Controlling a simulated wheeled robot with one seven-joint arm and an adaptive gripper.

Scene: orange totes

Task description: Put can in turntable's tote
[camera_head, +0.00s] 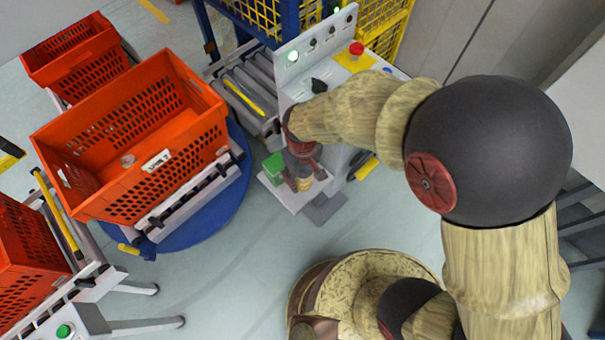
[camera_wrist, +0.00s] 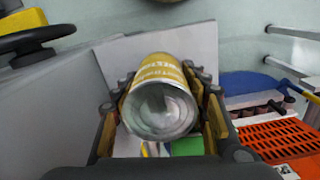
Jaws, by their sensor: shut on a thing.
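My gripper (camera_head: 303,178) is shut on a yellow can (camera_head: 304,184) at the small white shelf. In the wrist view the can (camera_wrist: 160,103) sits between both fingers of the gripper (camera_wrist: 163,108), its silver end facing the camera. I cannot tell whether the can still touches the shelf. The turntable's orange tote (camera_head: 197,128) stands to the left on a blue round turntable (camera_head: 222,200). A small round grey thing (camera_head: 128,160) lies on the tote's floor. Part of an orange tote (camera_wrist: 275,140) shows at the lower right of the wrist view.
A green box (camera_head: 274,166) sits on the white shelf (camera_head: 290,203) beside my gripper. A grey control panel with a red button (camera_head: 356,48) stands behind. Other orange totes are at the far left (camera_head: 75,50) and lower left (camera_head: 28,245). Open floor lies in front of the turntable.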

